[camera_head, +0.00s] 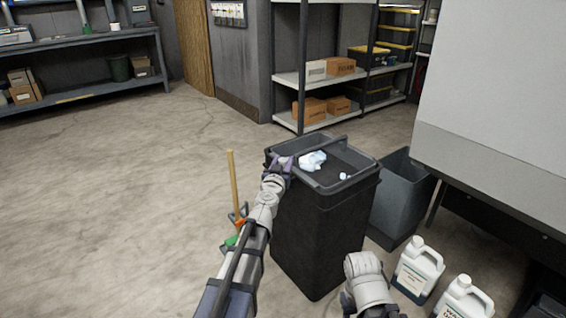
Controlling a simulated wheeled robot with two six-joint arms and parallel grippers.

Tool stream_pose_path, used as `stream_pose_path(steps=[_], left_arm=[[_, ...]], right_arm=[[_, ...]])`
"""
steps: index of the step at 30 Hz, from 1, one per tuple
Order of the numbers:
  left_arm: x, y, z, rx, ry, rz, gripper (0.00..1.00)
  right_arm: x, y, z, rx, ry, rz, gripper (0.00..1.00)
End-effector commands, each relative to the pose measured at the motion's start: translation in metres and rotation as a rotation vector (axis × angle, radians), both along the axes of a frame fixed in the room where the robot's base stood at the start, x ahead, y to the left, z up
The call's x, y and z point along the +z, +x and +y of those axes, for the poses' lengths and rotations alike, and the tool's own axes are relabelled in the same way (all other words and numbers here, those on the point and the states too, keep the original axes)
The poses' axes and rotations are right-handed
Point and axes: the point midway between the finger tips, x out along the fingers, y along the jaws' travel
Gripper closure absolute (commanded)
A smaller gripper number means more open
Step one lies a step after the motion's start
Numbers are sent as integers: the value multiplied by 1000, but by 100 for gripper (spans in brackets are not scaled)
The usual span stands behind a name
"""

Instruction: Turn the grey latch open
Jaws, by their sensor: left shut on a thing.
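I cannot make out a grey latch in this view. My left gripper (283,162) reaches in from the bottom and is at the left rim of a tall black bin (325,235). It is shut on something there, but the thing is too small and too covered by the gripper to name. A crumpled pale cloth or paper (312,161) lies in the bin's top, just right of the gripper. Part of my right arm shows at the bottom, right of the middle; its gripper is not visible.
A grey open bin (400,200) stands right of the black one. Two white jugs (418,268) (463,300) stand at the lower right. A broom (233,185) stands left of the black bin. Shelving (300,78) is behind. The left floor is clear.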

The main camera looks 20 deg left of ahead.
Motion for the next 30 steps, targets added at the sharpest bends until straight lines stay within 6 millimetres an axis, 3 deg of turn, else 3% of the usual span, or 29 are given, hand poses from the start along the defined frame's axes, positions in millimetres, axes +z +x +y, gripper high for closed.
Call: stream_pose_path(steps=[11, 30], left_arm=[[1, 1, -1, 49, 1, -7, 100], [0, 4, -2, 499, 1, -2, 100]], right_arm=[[0, 0, 0, 0, 0, 0, 50], [-1, 0, 0, 0, 0, 0, 50]])
